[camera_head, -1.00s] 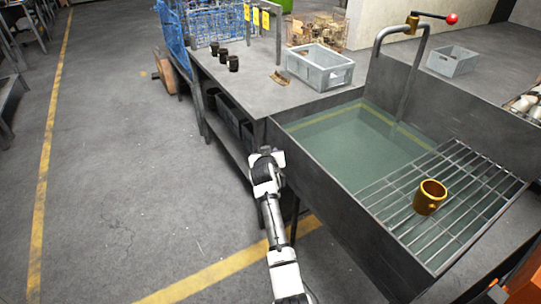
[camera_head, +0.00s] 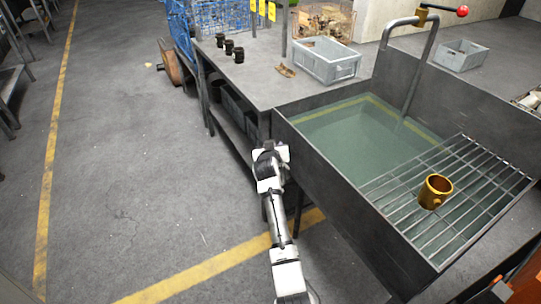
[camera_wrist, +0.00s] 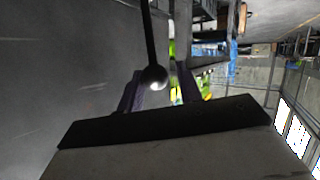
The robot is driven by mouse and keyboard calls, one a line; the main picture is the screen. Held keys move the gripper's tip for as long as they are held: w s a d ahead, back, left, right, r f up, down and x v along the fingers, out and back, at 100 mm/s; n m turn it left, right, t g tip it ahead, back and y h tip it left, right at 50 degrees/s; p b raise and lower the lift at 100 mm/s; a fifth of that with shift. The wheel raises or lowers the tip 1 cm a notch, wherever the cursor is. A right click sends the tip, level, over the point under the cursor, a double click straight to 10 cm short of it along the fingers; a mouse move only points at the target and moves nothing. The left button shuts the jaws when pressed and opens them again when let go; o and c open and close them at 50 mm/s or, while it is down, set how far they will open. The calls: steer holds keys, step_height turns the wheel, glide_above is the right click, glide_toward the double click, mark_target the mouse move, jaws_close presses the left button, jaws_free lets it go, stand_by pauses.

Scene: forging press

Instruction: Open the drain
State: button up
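The sink (camera_head: 322,157) holds greenish water (camera_head: 365,140). No drain outlet shows in the head view. In the wrist view a thin dark rod (camera_wrist: 149,32) ends in a round dark knob (camera_wrist: 152,76), which looks like a lever handle. My gripper (camera_wrist: 159,70) is open, with its two fingers apart and the knob appearing between them, nearer the left finger. I cannot tell whether they touch. In the head view my arm reaches down beside the sink's left wall, and the fingertips are hidden.
A metal grate (camera_head: 420,205) covers the sink's right part, with a brass cup (camera_head: 434,191) on it. A tap with a red knob (camera_head: 462,11) stands behind. A grey bin (camera_head: 327,60) and several dark cups (camera_head: 228,47) sit on the table.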

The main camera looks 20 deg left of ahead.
steer(key=b+v, duration=0.1)
steer(key=v, duration=1.1)
steer(key=shift+s+b, duration=0.2)
steer(key=shift+b, duration=0.1)
steer(key=shift+a+r, duration=0.1)
steer(key=shift+a, duration=0.05)
